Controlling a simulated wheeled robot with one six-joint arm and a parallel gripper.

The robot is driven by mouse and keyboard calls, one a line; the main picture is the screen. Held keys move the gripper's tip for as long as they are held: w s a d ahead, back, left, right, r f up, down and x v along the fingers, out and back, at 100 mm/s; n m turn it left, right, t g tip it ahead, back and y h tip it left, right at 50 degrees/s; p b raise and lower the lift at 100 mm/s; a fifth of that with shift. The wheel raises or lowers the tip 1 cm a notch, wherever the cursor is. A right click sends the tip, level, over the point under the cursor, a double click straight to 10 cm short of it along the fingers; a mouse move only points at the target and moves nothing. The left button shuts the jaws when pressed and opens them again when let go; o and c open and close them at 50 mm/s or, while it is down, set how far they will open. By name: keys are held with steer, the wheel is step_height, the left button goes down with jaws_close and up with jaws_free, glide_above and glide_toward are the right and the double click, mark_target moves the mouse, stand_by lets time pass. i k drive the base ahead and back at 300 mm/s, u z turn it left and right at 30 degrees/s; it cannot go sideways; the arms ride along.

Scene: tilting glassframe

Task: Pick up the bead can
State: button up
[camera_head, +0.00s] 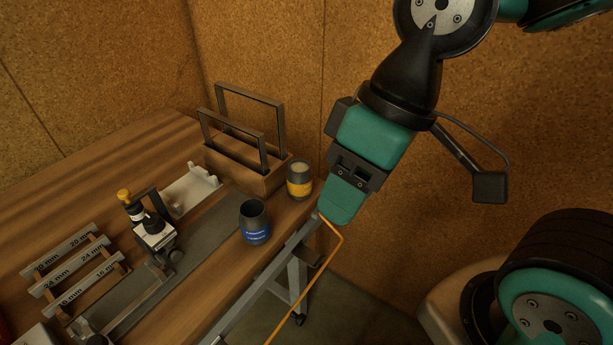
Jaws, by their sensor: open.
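Two small dark cans stand on the wooden bench. One can with a yellow label (299,187) stands near the back right edge and shows a pale top or filling. The other can with a blue label (256,233) stands nearer, and its open mouth looks dark inside. The print on both labels is too small to read, so I cannot tell for certain which is the bead can. My gripper (341,208) points down just right of the yellow-labelled can, apart from it in the picture. It is open, with nothing seen in it; one finger largely hides the other.
A wooden holder (268,182) with upright dark frames stands behind the cans. A microscope-like device (152,232) and a rack with millimetre labels (75,268) stand to the left. An orange line (309,295) runs beside the bench's right edge. Cork-like walls close in behind.

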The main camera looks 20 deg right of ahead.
mark_target(299, 175)
steer(key=k, duration=0.5)
steer(key=z, duration=1.8)
steer(key=i, duration=0.75)
steer(key=u, duration=1.75)
